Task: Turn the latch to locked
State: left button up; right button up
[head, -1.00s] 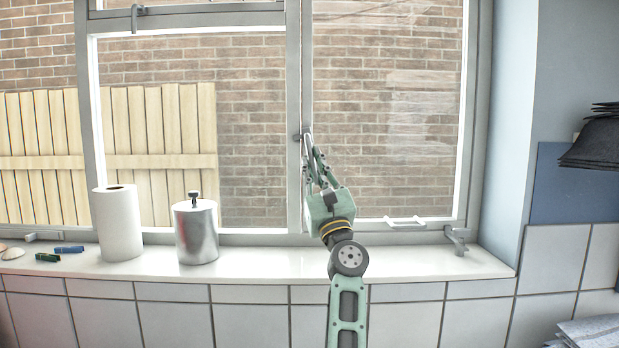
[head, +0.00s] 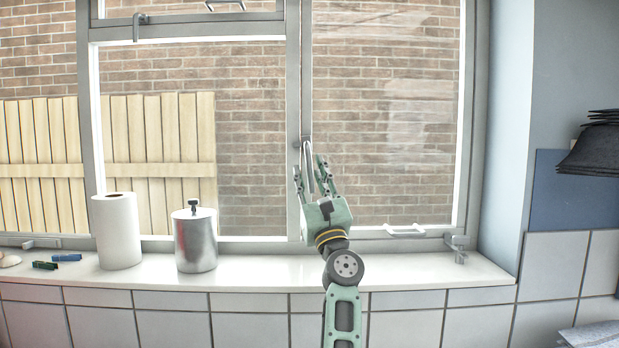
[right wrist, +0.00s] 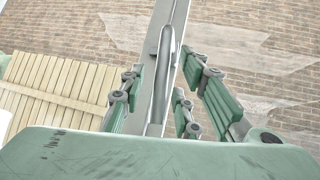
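The latch (head: 307,153) is a slim grey handle on the window's middle upright. It hangs nearly straight down from its pivot in the head view. The right wrist view shows the handle (right wrist: 164,75) as a long grey bar in front of the frame. My right gripper (head: 310,166) is open, with its green fingers spread on either side of the handle. In the right wrist view, gaps show between the handle and the fingers on both sides. My left gripper is out of view.
A paper towel roll (head: 118,231) and a metal canister (head: 195,240) stand on the white sill (head: 260,270), left of my arm. A white handle (head: 404,231) and a grey catch (head: 457,246) sit low on the right pane's frame. Dark hanging items (head: 592,147) are at far right.

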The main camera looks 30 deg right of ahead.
jog(key=v, duration=1.2)
jog(key=shift+s, duration=0.1)
